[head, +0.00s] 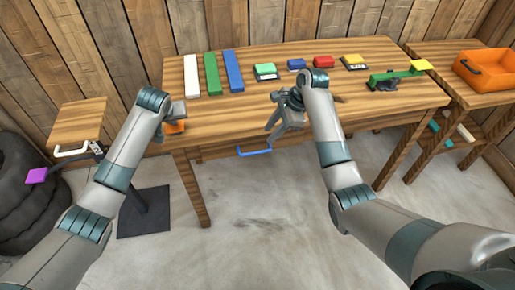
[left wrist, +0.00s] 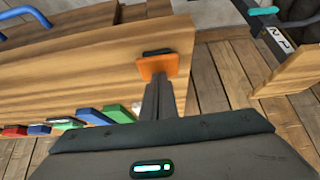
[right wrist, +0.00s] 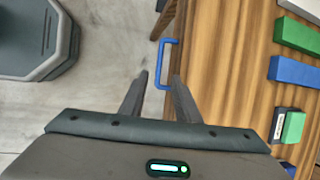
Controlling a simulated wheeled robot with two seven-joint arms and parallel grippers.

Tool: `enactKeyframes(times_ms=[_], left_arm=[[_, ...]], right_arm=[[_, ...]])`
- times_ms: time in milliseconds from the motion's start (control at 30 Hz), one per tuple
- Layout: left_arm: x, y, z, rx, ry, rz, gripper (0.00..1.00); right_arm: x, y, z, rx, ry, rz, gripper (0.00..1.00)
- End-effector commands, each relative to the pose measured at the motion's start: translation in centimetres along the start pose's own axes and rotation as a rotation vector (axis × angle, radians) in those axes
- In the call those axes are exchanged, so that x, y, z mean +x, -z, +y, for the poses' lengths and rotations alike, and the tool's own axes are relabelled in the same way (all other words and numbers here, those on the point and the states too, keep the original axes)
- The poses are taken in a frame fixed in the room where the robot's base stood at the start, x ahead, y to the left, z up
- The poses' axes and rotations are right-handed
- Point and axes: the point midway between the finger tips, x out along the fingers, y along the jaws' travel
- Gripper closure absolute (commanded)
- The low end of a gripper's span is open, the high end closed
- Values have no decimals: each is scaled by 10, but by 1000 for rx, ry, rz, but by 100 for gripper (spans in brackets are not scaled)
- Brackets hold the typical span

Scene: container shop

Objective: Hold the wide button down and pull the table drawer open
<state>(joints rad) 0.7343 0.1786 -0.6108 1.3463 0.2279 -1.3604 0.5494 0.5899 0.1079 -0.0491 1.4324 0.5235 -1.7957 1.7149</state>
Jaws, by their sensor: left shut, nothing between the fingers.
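The wide orange button (head: 173,127) sits on a dark base at the table's left front corner; it also shows in the left wrist view (left wrist: 150,67). My left gripper (head: 174,112) is shut and empty, its fingertips over the button's edge. I cannot tell whether they touch it or press it. The drawer's blue handle (head: 254,153) is on the table's front, and the drawer looks closed. My right gripper (head: 276,119) is open and empty. In the right wrist view the handle (right wrist: 164,62) appears ahead of and partly between its fingers, not gripped.
The wooden table (head: 270,90) carries white, green and blue bars, several small coloured buttons and a green lever (head: 398,75). A side table with an orange tray (head: 486,70) stands right. A small left stand (head: 80,122) has a white handle. Floor before the drawer is clear.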

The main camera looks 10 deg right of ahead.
Motion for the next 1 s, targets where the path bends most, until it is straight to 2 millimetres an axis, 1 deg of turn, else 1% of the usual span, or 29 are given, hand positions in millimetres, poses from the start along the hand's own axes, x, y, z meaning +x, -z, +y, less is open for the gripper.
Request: enactKeyframes(times_ms=[33, 167, 267, 700, 833, 1000], left_arm=[[2, -3, 0, 0, 1, -5, 100], [2, -3, 0, 0, 1, -5, 100], [2, -3, 0, 0, 1, -5, 100], [2, -2, 0, 0, 1, -5, 100], [2, -2, 0, 0, 1, -5, 100], [2, -2, 0, 0, 1, -5, 100]], right_arm=[[3, 0, 0, 0, -2, 0, 71], [14, 0, 1, 1, -2, 0, 71], [26, 0, 1, 1, -3, 0, 71], [96, 0, 1, 1, -3, 0, 71], [109, 0, 0, 0, -1, 0, 71], [117, 0, 0, -1, 0, 0, 71]])
